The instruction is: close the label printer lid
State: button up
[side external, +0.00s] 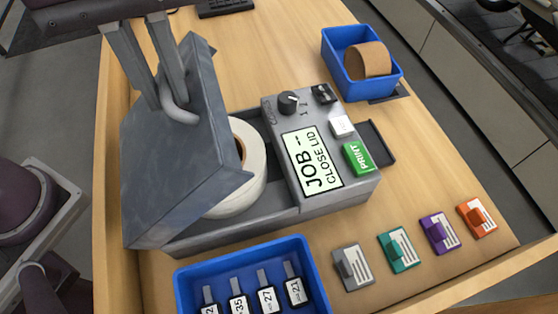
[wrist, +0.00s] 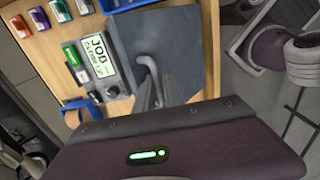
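The label printer (side external: 335,195) sits on the wooden table, its screen (side external: 312,160) reading "JOB -- CLOSE LID". Its grey lid (side external: 165,175) stands raised and tilted at the left, with a white label roll (side external: 250,170) showing behind it. A light grey handle (side external: 180,115) curves out from the lid; it also shows in the wrist view (wrist: 152,66). My gripper (side external: 165,105) has its two fingertips at this handle. The fingers show apart higher up, but whether they press on the handle is unclear.
A blue bin (side external: 395,85) with a brown roll stands at the back right. A blue tray (side external: 245,262) with several labelled pieces is in front. Several coloured tags, including an orange one (side external: 478,217), lie front right. A keyboard (side external: 225,7) is at the far edge.

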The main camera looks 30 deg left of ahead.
aim_at(210, 87)
jog(key=shift+w+d, duration=0.15)
jog(key=shift+w+d+f, duration=1.15)
jog(key=shift+w+d, duration=0.15)
jog(key=shift+w, duration=0.05)
jog(key=shift+w+d+f, duration=0.5)
jog(key=shift+d+f, duration=0.05)
jog(key=shift+f, duration=0.15)
jog(key=shift+w+d+f, duration=0.5)
jog(key=shift+f, duration=0.2)
jog(key=shift+w+d+f, duration=0.25)
jog(key=shift+f, duration=0.55)
jog(key=shift+w+d+f, duration=0.25)
jog(key=shift+f, duration=0.6)
jog(key=shift+w+d+f, duration=0.25)
jog(key=shift+f, duration=0.55)
